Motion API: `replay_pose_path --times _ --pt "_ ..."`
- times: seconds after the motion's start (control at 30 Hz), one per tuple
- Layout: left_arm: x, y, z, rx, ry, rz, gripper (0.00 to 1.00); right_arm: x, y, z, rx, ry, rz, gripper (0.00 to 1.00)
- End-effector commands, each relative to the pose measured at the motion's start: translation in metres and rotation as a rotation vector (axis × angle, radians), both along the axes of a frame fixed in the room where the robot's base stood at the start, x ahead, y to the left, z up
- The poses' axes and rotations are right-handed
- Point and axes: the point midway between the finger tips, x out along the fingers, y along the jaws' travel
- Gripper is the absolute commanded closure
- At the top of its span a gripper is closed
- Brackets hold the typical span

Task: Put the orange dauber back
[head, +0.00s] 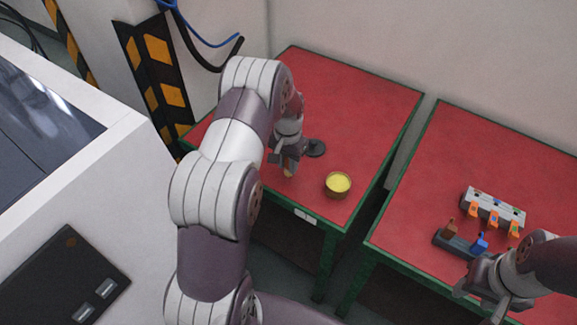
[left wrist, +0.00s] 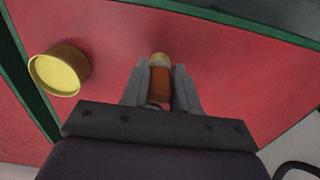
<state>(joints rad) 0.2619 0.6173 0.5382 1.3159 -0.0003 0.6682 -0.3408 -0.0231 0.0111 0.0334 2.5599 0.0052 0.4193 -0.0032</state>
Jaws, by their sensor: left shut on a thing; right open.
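My left gripper (head: 287,163) is over the left red table, shut on an orange dauber (left wrist: 160,82). The dauber has a pale yellow tip and sits between the two fingers in the left wrist view (left wrist: 160,88). In the head view only its pale tip shows below the fingers. A round tin (head: 338,184) with yellow content stands on that table, to the right of the gripper; it also shows in the left wrist view (left wrist: 59,71). A dark stand (head: 455,242) on the right table holds a brown and a blue piece. My right gripper (head: 479,303) is open in front of it.
A grey block (head: 493,207) with several orange parts stands behind the dark stand. A dark disc (head: 315,148) lies behind the left gripper. A gap separates the two green-edged tables. The back of the right table (head: 460,140) is clear.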

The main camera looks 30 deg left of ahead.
Motion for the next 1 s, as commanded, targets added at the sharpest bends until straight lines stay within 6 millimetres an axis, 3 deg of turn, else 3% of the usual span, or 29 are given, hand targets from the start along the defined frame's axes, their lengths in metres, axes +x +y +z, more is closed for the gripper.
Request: replay_pose_path --times 0.13,0.3,0.33,0.4,0.77,1.0 --pt "0.000 0.000 -0.025 -0.001 0.002 0.000 1.00 0.000 0.000 0.006 0.000 0.000 0.000 0.54" --pt "0.000 -0.001 -0.028 0.000 0.001 0.000 1.00 0.000 0.000 0.005 0.000 0.000 0.000 0.54" --pt "0.000 -0.001 -0.028 0.000 0.001 0.000 0.65 0.000 0.000 0.005 0.000 0.000 0.000 0.54" --pt "0.000 -0.001 -0.028 0.000 0.001 0.000 0.46 0.000 0.000 0.005 0.000 0.000 0.000 0.54" --pt "0.001 0.000 -0.019 0.001 -0.004 0.000 0.46 0.000 0.000 0.003 0.000 0.000 0.000 0.54" --pt "0.001 0.000 0.040 0.002 -0.005 0.000 0.46 0.000 0.000 -0.006 0.000 0.000 0.000 0.54"
